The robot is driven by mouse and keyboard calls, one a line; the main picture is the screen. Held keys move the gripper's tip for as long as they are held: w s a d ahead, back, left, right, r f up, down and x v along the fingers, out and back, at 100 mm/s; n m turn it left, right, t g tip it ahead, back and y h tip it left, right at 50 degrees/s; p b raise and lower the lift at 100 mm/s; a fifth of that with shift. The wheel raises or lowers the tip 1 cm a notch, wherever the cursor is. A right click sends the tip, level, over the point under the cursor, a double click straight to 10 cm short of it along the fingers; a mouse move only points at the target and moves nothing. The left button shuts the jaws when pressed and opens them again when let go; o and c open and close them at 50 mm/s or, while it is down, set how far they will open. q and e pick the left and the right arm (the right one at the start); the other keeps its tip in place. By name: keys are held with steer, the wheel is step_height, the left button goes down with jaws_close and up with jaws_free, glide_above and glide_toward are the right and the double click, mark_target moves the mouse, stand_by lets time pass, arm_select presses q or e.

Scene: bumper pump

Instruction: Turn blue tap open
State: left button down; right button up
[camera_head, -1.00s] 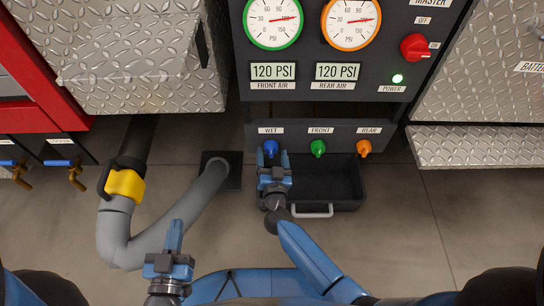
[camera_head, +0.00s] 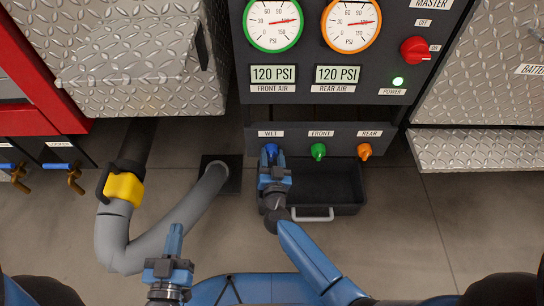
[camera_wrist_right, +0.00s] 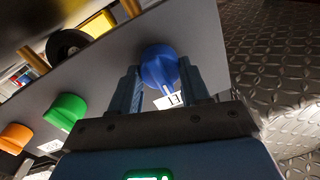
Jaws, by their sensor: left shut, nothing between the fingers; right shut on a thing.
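The blue tap (camera_head: 271,149) is the leftmost of the row on the panel, under the WET label. My right gripper (camera_head: 272,160) is shut on it from below and partly covers it. In the right wrist view the blue tap (camera_wrist_right: 159,67) sits between the two fingers, with the WET label just below it. My left gripper (camera_head: 173,240) is shut and empty, low in the head view, well away from the panel and near the grey hose.
A green tap (camera_head: 318,150) and an orange tap (camera_head: 364,149) stand to the right of the blue one. A black tray (camera_head: 340,204) lies on the floor below. A grey hose (camera_head: 125,245) with a yellow coupling (camera_head: 124,185) curves at left. Both gauges (camera_head: 272,22) have displays reading 120 PSI.

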steer(key=shift+m, duration=0.4)
steer(key=m, duration=0.2)
steer(key=shift+m+p, duration=0.4)
steer(key=m, duration=0.4)
steer(key=shift+f+m, duration=0.2)
steer(key=shift+m, duration=0.2)
steer(key=m, duration=0.4)
steer(key=shift+f+m+t+h+b, duration=0.1)
steer(key=shift+m+t+h+b, duration=0.2)
steer(key=shift+m+b, duration=0.1)
steer(key=m+b, duration=0.1)
steer(key=m, duration=0.4)
steer(key=shift+m+h, duration=0.3)
steer(key=o, duration=1)
steer(key=shift+o, duration=0.2)
